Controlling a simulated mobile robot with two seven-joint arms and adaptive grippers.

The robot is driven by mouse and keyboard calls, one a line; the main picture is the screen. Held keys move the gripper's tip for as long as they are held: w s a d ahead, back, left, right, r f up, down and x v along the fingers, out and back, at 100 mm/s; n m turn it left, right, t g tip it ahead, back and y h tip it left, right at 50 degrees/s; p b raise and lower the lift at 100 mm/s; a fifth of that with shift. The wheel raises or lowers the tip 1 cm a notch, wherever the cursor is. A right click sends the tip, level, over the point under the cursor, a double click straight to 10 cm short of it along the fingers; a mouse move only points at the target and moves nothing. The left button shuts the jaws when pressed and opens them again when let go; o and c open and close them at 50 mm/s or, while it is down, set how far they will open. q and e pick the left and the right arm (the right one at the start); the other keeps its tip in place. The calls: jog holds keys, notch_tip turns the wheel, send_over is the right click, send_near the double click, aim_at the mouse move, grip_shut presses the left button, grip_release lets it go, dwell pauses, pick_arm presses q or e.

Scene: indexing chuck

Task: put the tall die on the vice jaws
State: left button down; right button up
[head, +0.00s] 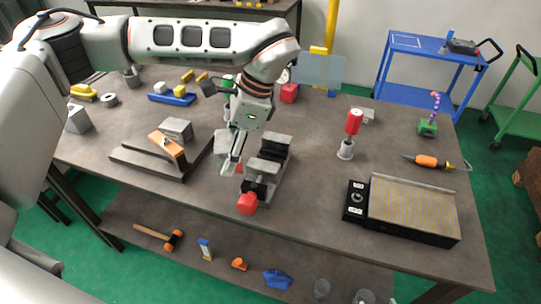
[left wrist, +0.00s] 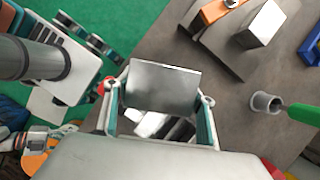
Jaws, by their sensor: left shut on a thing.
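My left gripper (head: 233,164) is low at the left side of the vice (head: 268,165) in the head view. In the left wrist view the gripper (left wrist: 163,100) is shut on a grey metal block, which I take to be the tall die (left wrist: 163,88). The die spans between the two fingers. In the head view the gripper mostly hides the die. The vice has dark jaws, a light grey top and a red end knob (head: 247,203). I cannot tell whether the die touches the vice.
Left of the vice, an orange clamp (head: 167,145) and a grey block (head: 175,129) are on a dark plate (head: 140,160). To the right are a red-topped tool (head: 353,122) in a grey holder and a ribbed magnetic plate (head: 412,207). Bare tabletop lies between.

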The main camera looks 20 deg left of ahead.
pick_arm(q)
jog(key=w+d+r+m+t+b, duration=0.1)
jog(key=w+d+r+m+t, duration=0.35)
jog(key=m, duration=0.55)
notch_tip(320, 180, up, 12)
jog(key=f+m+t+h+b, duration=0.15)
jog(key=m+h, duration=0.25)
jog(key=m, duration=0.9)
send_over(273, 153)
jog(key=s, duration=0.1)
jog(key=r, duration=0.1)
jog(key=shift+t, duration=0.3)
jog(key=f, duration=1)
jog(key=f+b, duration=0.1)
jog(key=f, duration=0.8)
jog(key=shift+s+f, duration=0.2)
jog(key=shift+f, duration=0.15)
jog(key=shift+f, duration=0.45)
jog(key=c, duration=0.8)
grip_release()
jog(key=shift+a+f, duration=0.1)
jog(key=shift+s, duration=0.1)
